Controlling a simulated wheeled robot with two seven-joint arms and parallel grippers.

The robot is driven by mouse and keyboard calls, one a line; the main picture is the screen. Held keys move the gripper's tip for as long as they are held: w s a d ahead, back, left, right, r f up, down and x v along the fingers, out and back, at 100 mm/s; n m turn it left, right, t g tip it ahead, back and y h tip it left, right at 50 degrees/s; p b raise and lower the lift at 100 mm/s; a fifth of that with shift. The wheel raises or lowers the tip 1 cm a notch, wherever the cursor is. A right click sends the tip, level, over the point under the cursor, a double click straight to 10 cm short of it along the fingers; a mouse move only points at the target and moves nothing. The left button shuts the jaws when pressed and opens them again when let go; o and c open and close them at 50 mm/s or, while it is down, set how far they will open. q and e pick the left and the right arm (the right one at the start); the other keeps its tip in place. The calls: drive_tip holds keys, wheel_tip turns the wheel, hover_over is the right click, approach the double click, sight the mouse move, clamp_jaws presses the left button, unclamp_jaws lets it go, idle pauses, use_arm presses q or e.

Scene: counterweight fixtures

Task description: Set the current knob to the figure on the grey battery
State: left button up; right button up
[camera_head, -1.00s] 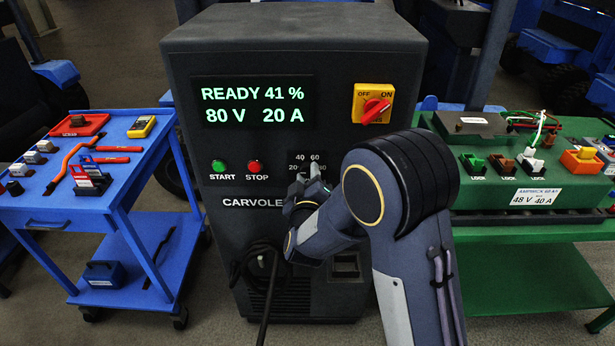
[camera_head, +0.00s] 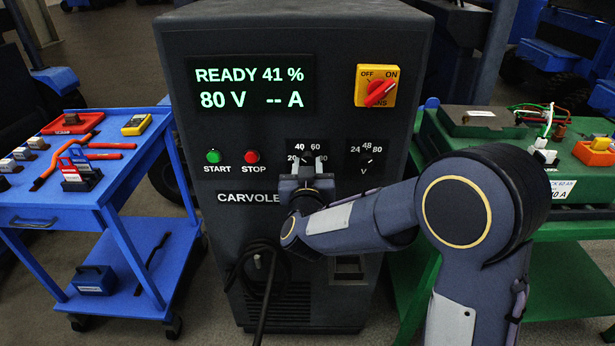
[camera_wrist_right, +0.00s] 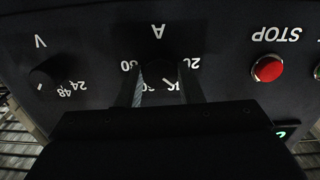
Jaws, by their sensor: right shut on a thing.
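The dark current knob (camera_wrist_right: 162,72) sits on the charger's front panel, among figures running from 20 to 80. My right gripper (camera_head: 307,173) is shut on it; the right wrist view shows a finger on each side (camera_wrist_right: 164,88). The fingers partly cover the knob and its scale, so its exact setting cannot be read. The charger's display (camera_head: 251,87) reads READY 41 %, 80 V and -- A. A label (camera_head: 560,190) at the green cart is largely hidden by my right arm, with "0 A" showing. I cannot make out a grey battery clearly. My left gripper is not in view.
The voltage knob (camera_head: 367,160) is just right of the current knob. The green START button (camera_head: 213,156), red STOP button (camera_head: 252,157) and yellow-red switch (camera_head: 376,86) are nearby. A blue cart (camera_head: 60,196) stands left, a green cart (camera_head: 432,125) right.

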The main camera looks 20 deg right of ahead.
drive_tip(key=shift+f+m+b, duration=0.1)
drive_tip(key=shift+m+b, duration=5.8)
drive_tip(key=shift+m, duration=1.8)
drive_tip(key=o, duration=1)
drive_tip(key=shift+c, duration=0.2)
drive_tip(key=v, duration=0.7)
drive_tip(key=shift+s+p, duration=0.4)
